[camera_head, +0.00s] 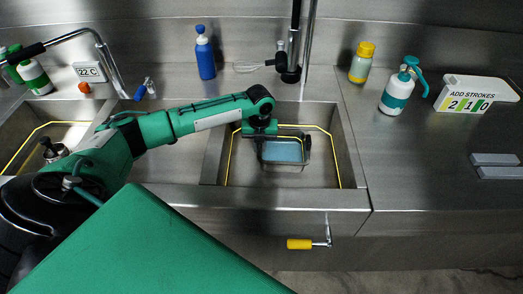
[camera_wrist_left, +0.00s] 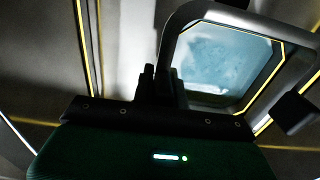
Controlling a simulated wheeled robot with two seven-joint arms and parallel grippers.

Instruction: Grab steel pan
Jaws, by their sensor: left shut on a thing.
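The steel pan (camera_head: 283,165) is a rectangular metal pan with rounded corners and pale blue liquid or a blue inside. It is in the middle sink basin in the head view and also shows in the left wrist view (camera_wrist_left: 205,101). My left gripper (camera_head: 261,137) is at the pan's left side. In the wrist view, its dark fingers (camera_wrist_left: 158,86) are shut on the pan's near-left rim. A dark piece shows at the pan's right side. I cannot tell whether the pan touches the basin floor. My right gripper is not in view.
The sink basin (camera_head: 325,178) has a yellow line around its inside. A faucet (camera_head: 291,73) stands behind it. A blue bottle (camera_head: 205,55), yellow-capped jar (camera_head: 361,65) and spray bottle (camera_head: 396,95) stand on the counter. A yellow-handled lever (camera_head: 300,244) sticks out in front.

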